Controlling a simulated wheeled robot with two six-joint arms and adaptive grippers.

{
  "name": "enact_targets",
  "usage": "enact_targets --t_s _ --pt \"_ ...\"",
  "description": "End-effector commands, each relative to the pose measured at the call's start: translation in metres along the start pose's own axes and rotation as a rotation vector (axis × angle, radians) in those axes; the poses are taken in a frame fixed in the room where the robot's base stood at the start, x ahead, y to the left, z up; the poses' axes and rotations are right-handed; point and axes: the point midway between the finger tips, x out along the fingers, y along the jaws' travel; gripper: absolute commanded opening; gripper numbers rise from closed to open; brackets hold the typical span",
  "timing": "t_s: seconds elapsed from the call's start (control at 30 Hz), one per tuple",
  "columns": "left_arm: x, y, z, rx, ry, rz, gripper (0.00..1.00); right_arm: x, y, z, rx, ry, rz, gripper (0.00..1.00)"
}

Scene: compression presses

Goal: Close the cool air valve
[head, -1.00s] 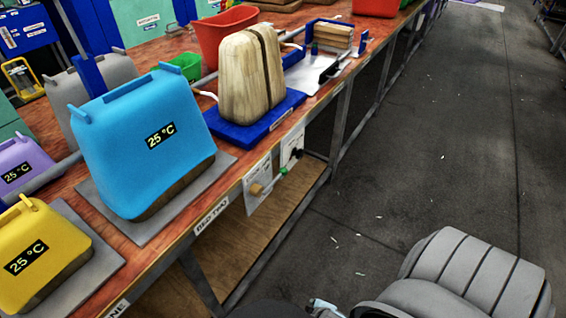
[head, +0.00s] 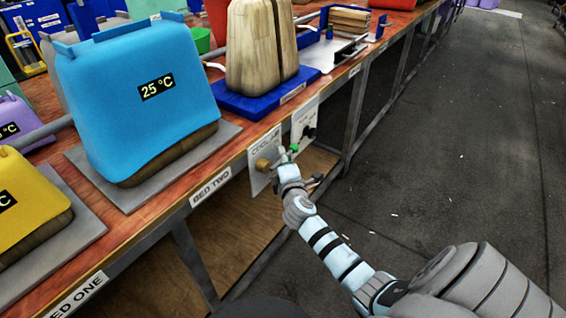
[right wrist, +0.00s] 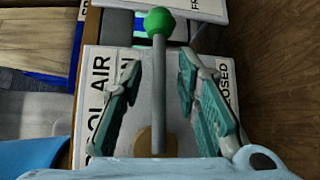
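The cool air valve's white panel (head: 257,178) hangs under the front edge of the bench. Its lever has a green knob (head: 293,148), a grey rod and a brass-coloured base (head: 262,164). In the right wrist view, the green knob (right wrist: 159,21), the rod (right wrist: 158,85) and the brass base (right wrist: 144,142) run up the middle. "COOL AIR" is readable at left, and part of "CLOSED" at right. My right gripper (right wrist: 160,75) is open, one finger on each side of the rod, with gaps on both sides. My left gripper is not in view.
A second white panel (head: 305,118) with a dark knob (head: 309,132) is just beyond. A blue press cover (head: 135,100) and a wooden-looking block (head: 255,50) on a blue base (head: 240,104) stand on the bench above. The floor (head: 440,150) at right is clear.

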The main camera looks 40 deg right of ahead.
Motion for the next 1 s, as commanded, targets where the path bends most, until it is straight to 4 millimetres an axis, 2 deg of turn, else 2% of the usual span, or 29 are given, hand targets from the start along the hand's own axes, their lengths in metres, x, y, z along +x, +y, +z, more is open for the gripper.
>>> enact_targets --t_s 0.1,0.33,0.53,1.0 --pt "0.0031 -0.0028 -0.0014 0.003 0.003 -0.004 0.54 0.0075 0.0 0.0001 0.0 0.0 0.0 0.3" --pt "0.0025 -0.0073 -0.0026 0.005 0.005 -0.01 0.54 0.0083 0.0007 0.0001 0.0 0.0 0.0 0.3" --pt "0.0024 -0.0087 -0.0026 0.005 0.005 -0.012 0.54 0.0081 0.0005 0.0 0.001 0.0 0.0 0.0" --pt "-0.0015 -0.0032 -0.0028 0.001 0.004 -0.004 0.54 0.0079 0.0006 -0.0001 0.008 0.003 -0.009 0.0"
